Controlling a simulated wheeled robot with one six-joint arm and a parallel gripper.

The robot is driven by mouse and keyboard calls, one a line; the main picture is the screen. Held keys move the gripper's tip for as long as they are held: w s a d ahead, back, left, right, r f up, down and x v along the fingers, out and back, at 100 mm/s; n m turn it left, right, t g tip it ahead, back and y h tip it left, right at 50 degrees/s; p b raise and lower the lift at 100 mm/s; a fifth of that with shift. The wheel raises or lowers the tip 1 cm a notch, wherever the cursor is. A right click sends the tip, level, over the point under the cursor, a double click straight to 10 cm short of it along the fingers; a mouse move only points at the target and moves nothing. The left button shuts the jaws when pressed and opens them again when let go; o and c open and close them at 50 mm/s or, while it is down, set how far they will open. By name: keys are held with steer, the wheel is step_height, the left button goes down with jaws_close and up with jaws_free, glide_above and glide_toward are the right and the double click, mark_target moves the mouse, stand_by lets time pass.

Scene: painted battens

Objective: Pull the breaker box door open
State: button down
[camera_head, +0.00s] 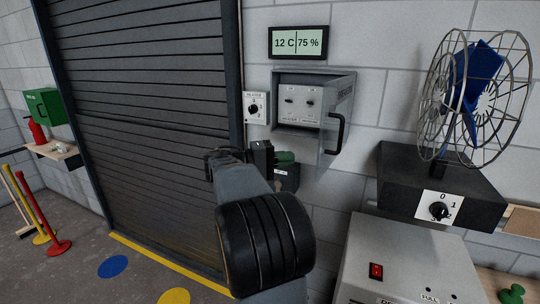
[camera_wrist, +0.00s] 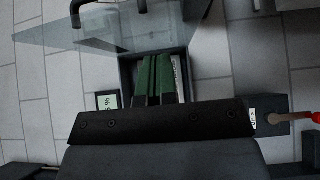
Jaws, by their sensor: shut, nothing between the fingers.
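The grey breaker box (camera_head: 275,103) is on the wall in the head view, with its pale switch panel (camera_head: 300,117) exposed. Its see-through door (camera_head: 330,150) stands swung out at the box's right side, with a black bar handle (camera_head: 340,133) on it. In the wrist view a glassy pane (camera_wrist: 110,32) that looks like the door crosses the upper left, with a dark handle (camera_wrist: 78,12). My gripper (camera_head: 240,158) is below and left of the box, apart from the handle and shut on nothing.
A knob switch plate (camera_head: 256,108) and a display (camera_head: 298,43) are beside and above the box. A shutter (camera_head: 145,120) fills the left. A caged fan (camera_head: 480,95) on a dark base and a pale cabinet (camera_head: 400,255) stand right.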

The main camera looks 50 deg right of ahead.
steer(key=s, duration=0.1)
steer(key=s+d+p, duration=0.1)
steer(key=s, duration=0.1)
steer(key=s+d, duration=0.1)
steer(key=s, duration=0.1)
steer(key=shift+p, duration=0.4)
